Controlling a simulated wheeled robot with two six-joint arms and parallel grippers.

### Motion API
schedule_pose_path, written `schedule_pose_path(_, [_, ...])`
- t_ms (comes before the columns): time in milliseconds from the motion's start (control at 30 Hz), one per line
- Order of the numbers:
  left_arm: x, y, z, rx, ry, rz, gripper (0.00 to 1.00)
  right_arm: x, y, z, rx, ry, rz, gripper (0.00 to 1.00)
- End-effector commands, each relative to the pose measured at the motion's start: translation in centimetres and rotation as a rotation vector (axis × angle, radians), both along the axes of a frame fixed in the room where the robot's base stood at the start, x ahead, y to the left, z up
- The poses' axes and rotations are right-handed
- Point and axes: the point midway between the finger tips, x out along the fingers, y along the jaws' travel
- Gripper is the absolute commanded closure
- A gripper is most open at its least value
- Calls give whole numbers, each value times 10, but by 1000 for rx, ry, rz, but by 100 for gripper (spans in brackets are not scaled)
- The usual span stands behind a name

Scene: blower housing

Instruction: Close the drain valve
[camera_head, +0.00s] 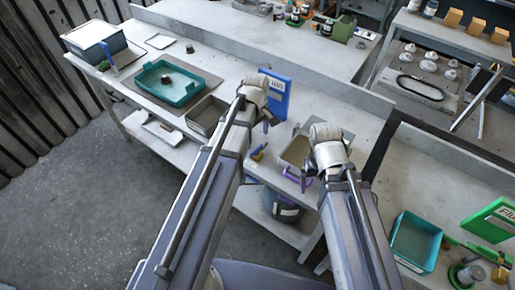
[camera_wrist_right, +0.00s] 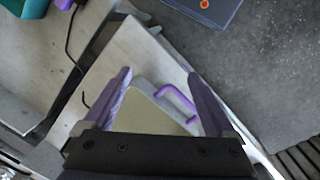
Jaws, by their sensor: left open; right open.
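I cannot pick out a drain valve for certain. A pale beige box or tray (camera_wrist_right: 150,112) with a purple bracket-shaped handle (camera_wrist_right: 178,98) shows in the right wrist view, between my right gripper's open fingers (camera_wrist_right: 158,80). The handle is nearer the right-hand finger, and nothing is gripped. In the head view the beige tray (camera_head: 296,152) is partly behind my right gripper (camera_head: 318,165), whose fingers are mostly hidden by its wrist. My left gripper (camera_head: 266,118) is open beside a blue labelled panel (camera_head: 274,96). A small yellow-orange piece (camera_head: 259,152) is at the bench edge between the arms.
A teal tray (camera_head: 167,84) and an open grey box (camera_head: 207,115) stand on the bench at left. A dark bucket (camera_head: 284,204) is below the bench. A teal bin (camera_head: 415,242) and a green labelled panel (camera_head: 492,221) are at right. The floor at left is clear.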

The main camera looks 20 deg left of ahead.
Motion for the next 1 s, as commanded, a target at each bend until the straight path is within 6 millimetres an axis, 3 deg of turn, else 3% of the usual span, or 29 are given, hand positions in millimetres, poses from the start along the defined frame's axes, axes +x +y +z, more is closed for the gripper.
schedule_pose_path(500, [0,0,-64,0,0,-2,0,0,0,-64,0,0,-2,9])
schedule_pose_path(867, [0,0,-67,0,0,-2,0,0,0,-67,0,0,-2,9])
schedule_pose_path(1000, [0,0,-67,0,0,-2,14,0,0,-67,0,0,-2,9])
